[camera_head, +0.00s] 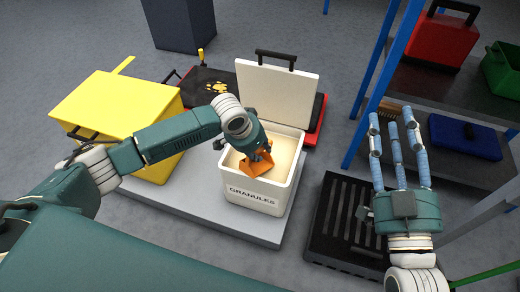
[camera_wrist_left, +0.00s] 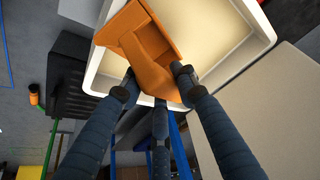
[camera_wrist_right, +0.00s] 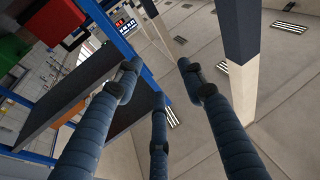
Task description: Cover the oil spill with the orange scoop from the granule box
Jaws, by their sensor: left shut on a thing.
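The white granule box (camera_head: 254,197), marked GRANULES, stands with its lid (camera_head: 274,95) raised at the back and pale granules (camera_head: 285,150) inside. The orange scoop (camera_head: 257,162) is inside the box opening, at the left half. My left gripper (camera_wrist_left: 158,85) is shut on the orange scoop (camera_wrist_left: 142,48); in the head view the wrist hides most of its fingers. How deep the scoop sits in the granules I cannot tell. My right gripper (camera_head: 397,130) is open and empty, fingers up, right of the box. Yellow granules (camera_head: 217,87) lie on a black surface behind the box; no bare oil is clearly visible.
A yellow box (camera_head: 112,108) stands left of the granule box on a grey platform (camera_head: 190,205). A black slatted grate (camera_head: 345,215) lies to the right. A blue-framed shelf (camera_head: 383,70) holds a red case (camera_head: 440,38), a green crate (camera_head: 503,70) and a blue case (camera_head: 465,136).

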